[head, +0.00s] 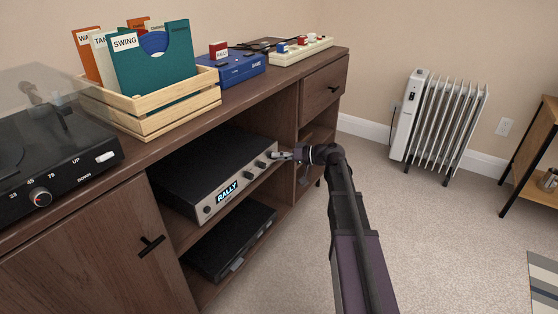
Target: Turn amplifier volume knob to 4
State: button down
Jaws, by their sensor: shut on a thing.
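The amplifier (213,175) is a dark box with a silver front and a lit display reading "RALLY" (227,192). It sits on an open shelf of the wooden cabinet. Small dark knobs (260,164) line the right part of its front. My gripper (276,155) is at the right end of that front, shut on the rightmost knob, which it mostly hides. The knob's pointer and any volume numbers are too small or hidden to read.
The cabinet (300,88) also holds a turntable (60,160), a wooden crate (150,120) of records and a blue box (235,70) on top. A black device (228,240) lies on the shelf below. Carpet (440,240) is clear to the right, with a radiator (437,125) by the wall.

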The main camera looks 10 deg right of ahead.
jog(key=shift+f+m+y+b, duration=0.15)
jog(key=shift+m+y+b, duration=0.65)
jog(key=shift+m+b, duration=0.75)
jog(key=shift+f+m+y+b, duration=0.1)
jog(key=shift+m+y+b, duration=0.75)
jog(key=shift+m, duration=1.3)
jog(key=shift+c, duration=2)
grip_release()
jog(key=shift+r, duration=0.15)
